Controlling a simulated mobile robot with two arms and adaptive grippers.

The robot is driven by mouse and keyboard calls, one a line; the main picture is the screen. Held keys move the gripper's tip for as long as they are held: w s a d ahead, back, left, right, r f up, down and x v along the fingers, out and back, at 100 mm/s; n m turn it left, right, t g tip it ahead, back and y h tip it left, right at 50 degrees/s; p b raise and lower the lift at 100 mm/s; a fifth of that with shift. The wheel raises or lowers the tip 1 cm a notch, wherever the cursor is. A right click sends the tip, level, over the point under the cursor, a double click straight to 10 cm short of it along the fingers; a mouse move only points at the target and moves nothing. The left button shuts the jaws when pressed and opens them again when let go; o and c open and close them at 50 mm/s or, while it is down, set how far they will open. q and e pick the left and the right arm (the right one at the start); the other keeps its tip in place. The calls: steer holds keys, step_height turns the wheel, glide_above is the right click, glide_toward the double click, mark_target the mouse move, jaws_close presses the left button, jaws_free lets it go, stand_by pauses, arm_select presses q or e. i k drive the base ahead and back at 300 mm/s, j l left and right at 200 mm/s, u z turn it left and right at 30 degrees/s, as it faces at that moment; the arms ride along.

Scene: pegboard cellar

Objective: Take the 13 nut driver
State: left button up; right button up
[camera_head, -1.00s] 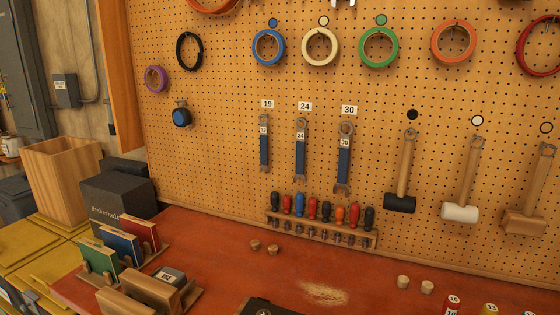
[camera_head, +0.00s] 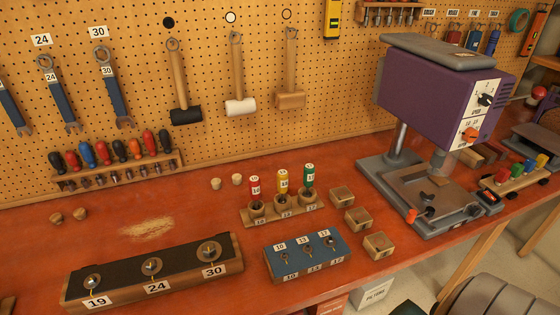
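The nut drivers stand upright in a wooden rack (camera_head: 236,215) in the middle of the red bench. The yellow-handled one (camera_head: 283,184) is in the middle hole, above a front label that appears to read 13. A red-handled driver (camera_head: 255,188) stands to its left and a green-handled driver (camera_head: 309,176) to its right. The lower ends of the drivers are hidden in the rack's round holders. Neither of my grippers is in view.
A blue-topped block (camera_head: 290,262) labelled 10, 13 and 17 lies in front of the rack. Small wooden boxes (camera_head: 378,246) stand to the right, before a purple drill press (camera_head: 440,90). A long dark tray (camera_head: 120,276) lies front left. Mallets (camera_head: 238,85) hang behind.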

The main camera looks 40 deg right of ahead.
mark_target(282, 174)
steer(key=z, duration=1.1)
